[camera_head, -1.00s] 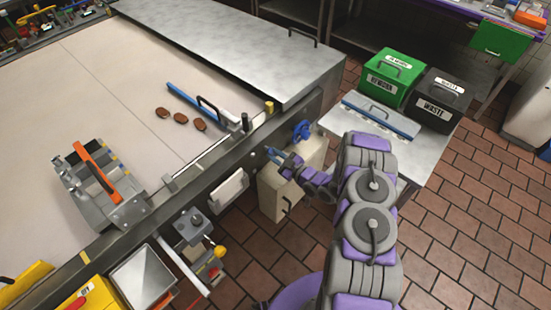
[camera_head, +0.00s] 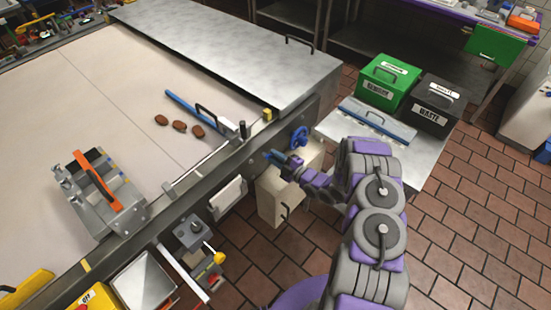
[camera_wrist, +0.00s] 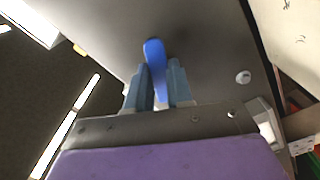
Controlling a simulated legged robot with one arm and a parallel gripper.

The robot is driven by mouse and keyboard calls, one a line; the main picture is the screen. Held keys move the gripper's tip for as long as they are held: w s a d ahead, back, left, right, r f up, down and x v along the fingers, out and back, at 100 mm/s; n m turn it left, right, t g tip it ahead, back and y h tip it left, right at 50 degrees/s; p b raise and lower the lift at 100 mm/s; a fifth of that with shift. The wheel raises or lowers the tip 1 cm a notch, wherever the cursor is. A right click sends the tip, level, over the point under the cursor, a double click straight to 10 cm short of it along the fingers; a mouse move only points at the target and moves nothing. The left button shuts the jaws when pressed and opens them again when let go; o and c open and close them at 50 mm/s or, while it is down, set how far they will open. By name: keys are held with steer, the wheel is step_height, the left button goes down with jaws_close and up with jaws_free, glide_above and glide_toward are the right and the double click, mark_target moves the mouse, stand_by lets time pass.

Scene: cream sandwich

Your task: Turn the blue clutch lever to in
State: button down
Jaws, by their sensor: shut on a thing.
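The blue clutch lever (camera_wrist: 156,58) shows in the wrist view as a blue handle against a grey metal panel, tilted slightly. My gripper (camera_wrist: 158,85) is shut on it, one finger on each side. In the head view my gripper (camera_head: 277,157) is at the side rail of the conveyor machine, and the lever is hard to tell apart from the fingers there. The lever's in and out marks cannot be read in either view.
A blue handwheel (camera_head: 299,137) is just right of my gripper. A beige box (camera_head: 278,195) is below. A metal table (camera_head: 340,128) with green (camera_head: 388,84) and black (camera_head: 435,103) bins stands to the right. The tiled floor at lower right is clear.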

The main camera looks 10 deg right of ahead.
stand_by(0.4)
steer(key=c, duration=1)
jaws_free()
steer(key=p+v, duration=0.1)
steer(key=v, duration=1.6)
steer(key=shift+d, duration=0.15)
steer(key=shift+s, duration=0.1)
